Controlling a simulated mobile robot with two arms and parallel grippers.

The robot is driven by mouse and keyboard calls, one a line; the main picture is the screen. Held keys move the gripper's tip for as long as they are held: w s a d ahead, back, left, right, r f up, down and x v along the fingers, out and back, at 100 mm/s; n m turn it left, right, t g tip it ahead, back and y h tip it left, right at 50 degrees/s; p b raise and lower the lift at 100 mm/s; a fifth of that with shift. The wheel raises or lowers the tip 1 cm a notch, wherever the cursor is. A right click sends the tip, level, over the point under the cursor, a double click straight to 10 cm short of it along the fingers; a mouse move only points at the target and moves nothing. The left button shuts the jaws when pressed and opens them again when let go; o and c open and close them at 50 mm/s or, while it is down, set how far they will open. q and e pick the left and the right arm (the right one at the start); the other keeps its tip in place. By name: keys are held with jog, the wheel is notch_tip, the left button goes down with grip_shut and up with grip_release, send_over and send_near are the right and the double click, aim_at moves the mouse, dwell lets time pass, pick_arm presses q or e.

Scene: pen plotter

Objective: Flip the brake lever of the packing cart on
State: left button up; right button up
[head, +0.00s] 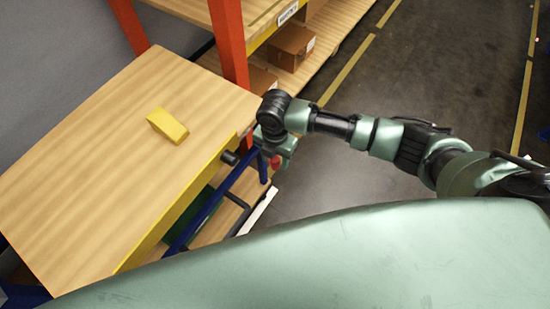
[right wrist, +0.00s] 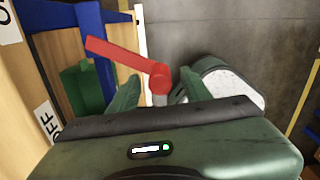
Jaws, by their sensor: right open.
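The packing cart (head: 95,120) has a wooden top with a yellow front edge and stands at the left of the head view. Its red brake lever shows in the right wrist view (right wrist: 120,56) and as a small red spot in the head view (head: 275,162). In the wrist view the lever's arm slants up and left from its round pivot. An OFF label (right wrist: 46,123) is at lower left; another label, partly cut off, is at top left. My right gripper (right wrist: 155,90) is open, its green fingers on either side of the pivot area; contact cannot be told. My left gripper is not in view.
A yellow block (head: 167,126) lies on the cart top. Behind it stands a shelf rack with orange-red posts (head: 229,40) and brown boxes (head: 291,47). A blue frame bar (head: 205,215) runs beneath the cart's edge. The dark floor (head: 440,60) to the right is clear.

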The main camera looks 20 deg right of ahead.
jog(key=shift+f, duration=0.35)
grip_shut()
dwell(1.2)
